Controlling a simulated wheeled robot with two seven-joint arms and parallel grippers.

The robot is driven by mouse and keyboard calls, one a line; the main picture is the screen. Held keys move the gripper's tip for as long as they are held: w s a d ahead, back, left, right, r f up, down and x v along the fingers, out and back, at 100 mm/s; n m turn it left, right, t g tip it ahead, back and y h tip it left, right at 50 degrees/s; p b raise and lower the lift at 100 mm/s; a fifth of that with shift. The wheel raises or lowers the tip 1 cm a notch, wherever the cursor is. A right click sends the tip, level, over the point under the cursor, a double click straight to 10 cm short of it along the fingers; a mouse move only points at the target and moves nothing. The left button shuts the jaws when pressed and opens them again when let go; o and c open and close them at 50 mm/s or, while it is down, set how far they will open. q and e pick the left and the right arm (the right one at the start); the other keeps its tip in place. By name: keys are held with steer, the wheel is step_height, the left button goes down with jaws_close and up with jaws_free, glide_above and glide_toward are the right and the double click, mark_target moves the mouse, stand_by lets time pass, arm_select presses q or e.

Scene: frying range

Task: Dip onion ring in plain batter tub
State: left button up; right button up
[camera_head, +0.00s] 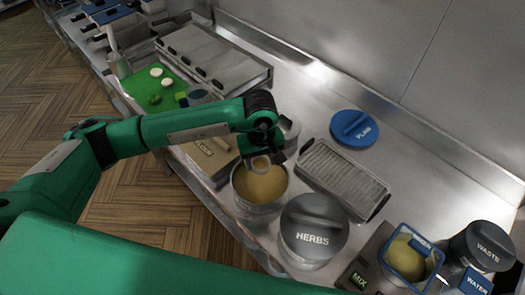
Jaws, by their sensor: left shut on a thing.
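My left gripper (262,150) points down over an open round metal tub (258,210) filled with tan-yellow batter (266,184). The gripper is shut on a pale onion ring (261,164), small in the picture, which hangs upright below the fingers. The ring overlaps the far part of the batter in the picture; I cannot tell whether it touches the surface. A blue lid (354,127) marked PLAIN lies on the counter to the right, off any tub. My right gripper is not in view.
A grey-lidded HERBS tub (314,229) stands close at the right front, and a wire rack tray (342,180) lies behind it. A blue-rimmed MIX container (409,258) and a WASTE bin (488,246) stand farther right. A green board (172,98) lies at back left.

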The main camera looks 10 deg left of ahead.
arm_select(q)
steer(key=f, duration=0.2)
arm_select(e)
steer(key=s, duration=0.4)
arm_select(q)
steer(key=b, duration=0.4)
glide_above(261, 188)
step_height(261, 188, down, 5)
steer(key=shift+s+f, duration=0.1)
step_height(261, 188, down, 4)
steer(key=b, duration=0.4)
steer(key=shift+f+b, duration=0.4)
steer(key=shift+b, duration=0.35)
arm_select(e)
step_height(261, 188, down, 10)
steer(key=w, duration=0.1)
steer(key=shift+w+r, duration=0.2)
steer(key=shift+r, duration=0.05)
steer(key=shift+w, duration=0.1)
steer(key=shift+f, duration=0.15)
